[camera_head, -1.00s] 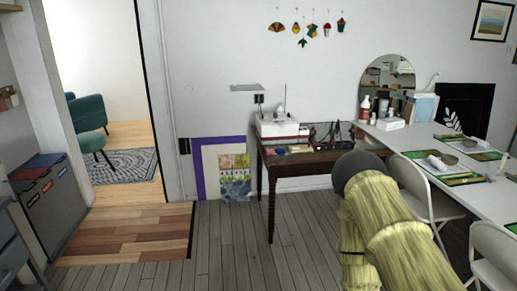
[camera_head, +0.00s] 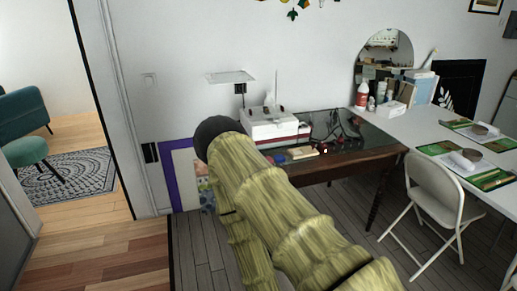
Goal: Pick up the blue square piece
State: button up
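I cannot make out a blue square piece for sure. A small blue patch (camera_head: 280,159) shows near the front left edge of the dark wooden table (camera_head: 345,167), beside a tan block (camera_head: 302,153), but it is too small to tell its shape. My yellow-green arm rises from the bottom right and ends in a dark round joint in front of the table's left side. My gripper does not show, and the arm hides the table's left leg and front left part.
A white machine (camera_head: 272,124) stands at the back of the wooden table. A white table (camera_head: 450,136) with green mats and a white folding chair (camera_head: 440,190) are at the right. A doorway opens at the left. Floor shows between the chair and my arm.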

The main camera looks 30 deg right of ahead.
aim_at(279, 158)
jog(key=z, duration=0.45)
jog(key=i, duration=1.45)
jog(key=z, duration=0.65)
